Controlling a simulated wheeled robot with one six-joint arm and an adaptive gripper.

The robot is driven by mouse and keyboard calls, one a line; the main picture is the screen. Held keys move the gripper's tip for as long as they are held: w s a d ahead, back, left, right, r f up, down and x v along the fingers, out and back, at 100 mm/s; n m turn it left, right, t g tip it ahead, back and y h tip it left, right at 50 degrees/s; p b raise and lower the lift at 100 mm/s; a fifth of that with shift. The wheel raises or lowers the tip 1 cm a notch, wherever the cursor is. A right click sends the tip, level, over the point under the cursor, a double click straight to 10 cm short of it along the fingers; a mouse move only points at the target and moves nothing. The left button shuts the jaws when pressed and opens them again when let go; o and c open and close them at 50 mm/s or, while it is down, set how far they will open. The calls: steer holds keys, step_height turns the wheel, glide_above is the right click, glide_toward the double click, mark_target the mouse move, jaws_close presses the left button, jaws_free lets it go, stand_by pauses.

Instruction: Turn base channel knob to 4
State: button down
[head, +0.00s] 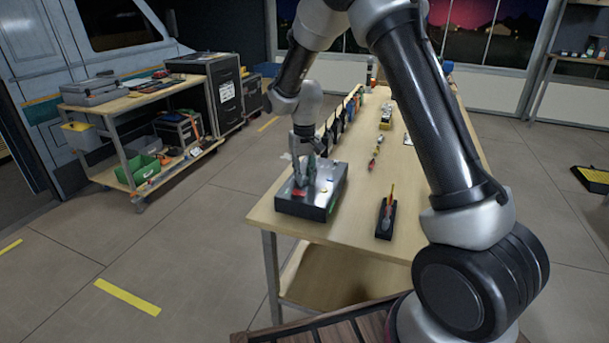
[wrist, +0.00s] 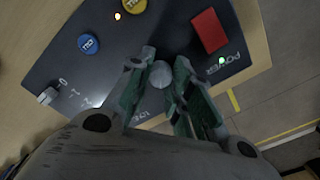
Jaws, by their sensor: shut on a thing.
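A dark control box (head: 322,213) stands at the near left end of the wooden table. Its panel (wrist: 92,50) fills much of the wrist view. A round grey knob (wrist: 160,75) stands on it between my fingertips. My gripper (wrist: 161,80) is shut on this knob, with green pads on both sides. In the head view my gripper (head: 306,168) reaches down onto the box. A smaller grey knob or lever (wrist: 47,96) sits at the panel's left, with small marks beside it. The held knob's pointer and scale are not readable, and its label is partly hidden.
The panel also bears a blue button (wrist: 88,44), a yellow button (wrist: 134,4), a red POWER switch (wrist: 209,31) and a lit green lamp (wrist: 222,61). A black holder (head: 386,222) with an orange-handled tool stands to the right. Several tools line the table's left edge.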

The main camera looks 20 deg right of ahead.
mark_target(304, 177)
steer(key=m, duration=0.5)
steer(key=shift+w+m, duration=0.1)
steer(key=shift+m, duration=0.3)
steer(key=shift+r, duration=0.1)
stand_by(0.3)
steer(key=c, duration=1.3)
jaws_free()
steer(key=shift+o, duration=0.2)
step_height(304, 177, up, 12)
